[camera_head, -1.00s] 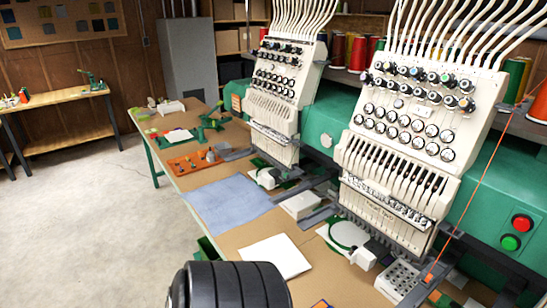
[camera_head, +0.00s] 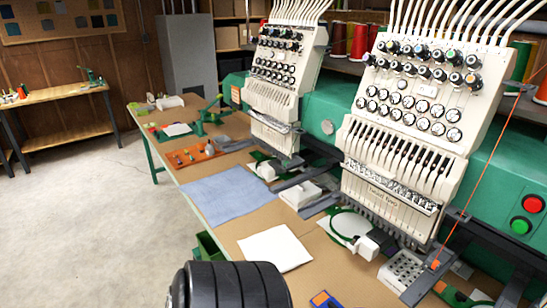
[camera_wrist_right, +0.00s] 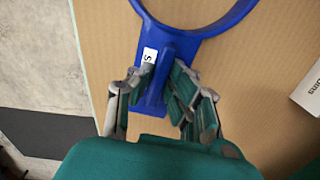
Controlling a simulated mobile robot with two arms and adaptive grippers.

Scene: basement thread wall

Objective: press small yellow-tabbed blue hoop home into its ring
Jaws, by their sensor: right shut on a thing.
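The blue hoop (camera_wrist_right: 195,30) shows in the right wrist view as part of a smooth ring with a stem carrying a white label marked "S". Its far side runs out of the picture, and I see no yellow tab. My right gripper (camera_wrist_right: 158,88) is shut on the stem, one finger on each side, over a tan surface. I cannot tell whether the hoop touches that surface. My left gripper is not in view. I cannot make out which ring belongs to the hoop.
Two embroidery heads (camera_head: 400,140) (camera_head: 275,90) stand along the table's right side. A green hoop (camera_head: 336,234) lies under the near head. A white cloth (camera_head: 274,249), blue cloth (camera_head: 226,197) and orange tray (camera_head: 193,156) lie on the table.

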